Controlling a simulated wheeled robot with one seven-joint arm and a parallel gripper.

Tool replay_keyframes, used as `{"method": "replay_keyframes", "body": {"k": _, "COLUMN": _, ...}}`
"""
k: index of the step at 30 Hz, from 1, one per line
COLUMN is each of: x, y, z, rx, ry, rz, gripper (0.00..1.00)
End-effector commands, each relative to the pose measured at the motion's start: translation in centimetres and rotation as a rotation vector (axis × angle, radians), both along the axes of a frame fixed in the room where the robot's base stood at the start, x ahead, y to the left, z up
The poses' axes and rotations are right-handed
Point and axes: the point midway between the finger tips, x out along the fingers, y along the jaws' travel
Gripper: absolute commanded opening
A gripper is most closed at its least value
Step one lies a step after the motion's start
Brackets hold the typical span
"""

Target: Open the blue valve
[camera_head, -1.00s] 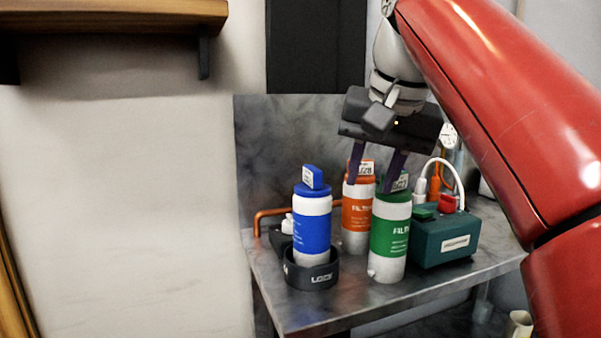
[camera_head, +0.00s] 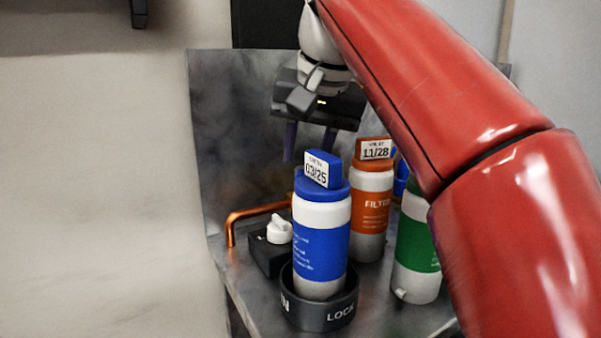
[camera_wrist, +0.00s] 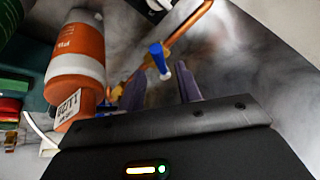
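The blue valve shows in the wrist view as a small blue handle (camera_wrist: 158,59) on a copper pipe (camera_wrist: 187,25) with a yellow-brass fitting. My gripper (camera_head: 309,150) hangs pointing down behind the blue-capped bottle in the head view. Its two purple fingers (camera_wrist: 162,88) are apart in the wrist view, with nothing between their tips. The blue handle appears just beyond the fingertips, between them in the picture, and looks untouched.
A blue filter bottle (camera_head: 320,240) stands in a black LOCK ring (camera_head: 340,318). An orange bottle (camera_head: 370,212) and a green bottle (camera_head: 418,250) stand to its right, the orange one (camera_wrist: 76,55) close to my fingers. A black box with a white knob (camera_head: 279,230) is at left.

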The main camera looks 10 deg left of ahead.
Motion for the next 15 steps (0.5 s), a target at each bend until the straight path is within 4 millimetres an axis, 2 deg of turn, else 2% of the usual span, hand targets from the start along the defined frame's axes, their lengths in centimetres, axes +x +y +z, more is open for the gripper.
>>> {"method": "replay_keyframes", "body": {"k": 1, "x": 0.3, "y": 0.2, "z": -1.1, "rx": 0.000, "ry": 0.001, "rz": 0.001, "gripper": 0.34}}
{"method": "replay_keyframes", "body": {"k": 6, "x": 1.0, "y": 0.6, "z": -2.8, "rx": 0.000, "ry": 0.001, "rz": 0.001, "gripper": 0.34}}
{"method": "replay_keyframes", "body": {"k": 15, "x": 1.3, "y": 0.8, "z": -3.2, "rx": 0.000, "ry": -0.001, "rz": 0.001, "gripper": 0.34}}
